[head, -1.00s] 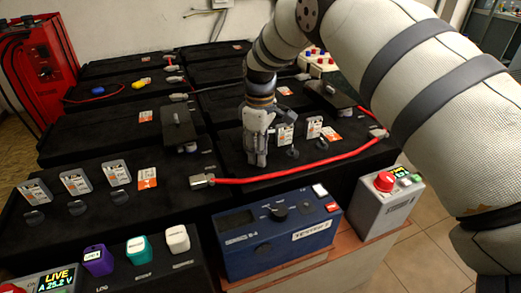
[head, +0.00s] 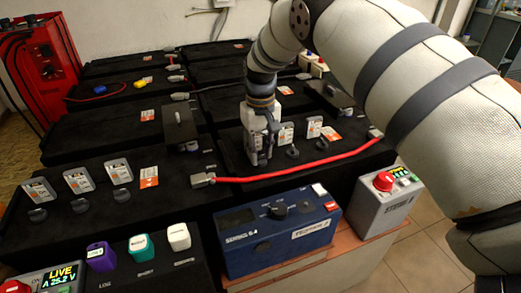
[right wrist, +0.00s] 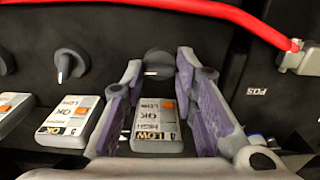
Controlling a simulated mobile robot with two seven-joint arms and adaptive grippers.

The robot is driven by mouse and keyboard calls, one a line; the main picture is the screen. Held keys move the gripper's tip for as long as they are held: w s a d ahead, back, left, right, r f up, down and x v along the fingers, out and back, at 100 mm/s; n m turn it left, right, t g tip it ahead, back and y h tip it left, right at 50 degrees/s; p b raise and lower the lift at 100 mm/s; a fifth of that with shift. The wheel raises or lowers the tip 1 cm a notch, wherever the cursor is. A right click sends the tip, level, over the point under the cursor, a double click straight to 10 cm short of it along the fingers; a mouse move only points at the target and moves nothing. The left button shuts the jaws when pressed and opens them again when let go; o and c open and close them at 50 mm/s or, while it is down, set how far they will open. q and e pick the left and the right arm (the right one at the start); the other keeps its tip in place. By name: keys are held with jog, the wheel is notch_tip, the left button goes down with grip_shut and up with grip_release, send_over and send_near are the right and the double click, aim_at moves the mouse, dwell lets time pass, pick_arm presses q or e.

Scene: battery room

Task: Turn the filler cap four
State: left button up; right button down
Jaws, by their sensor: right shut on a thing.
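Filler cap four (right wrist: 158,62) is a dark round knob on the black battery top. It lies between the fingertips of my right gripper (right wrist: 162,66), which is shut on it. The gauge (right wrist: 158,125) marked "4" and "LOW" stands between the fingers in the right wrist view. In the head view, my right gripper (head: 259,158) points down at the left end of the right front battery and hides the cap. My left gripper is not in view.
Another dark cap (right wrist: 70,64) and its gauge (right wrist: 69,121) stand beside the gripper. A red cable (head: 290,174) runs close in front of it, ending at a grey clamp (head: 203,180). A blue tester (head: 275,232) and a grey box with a red button (head: 388,203) stand nearer.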

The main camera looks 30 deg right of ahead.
aim_at(260, 156)
jog(key=shift+m, duration=0.4)
jog(key=c, duration=1.3)
grip_release()
notch_tip(260, 156, up, 12)
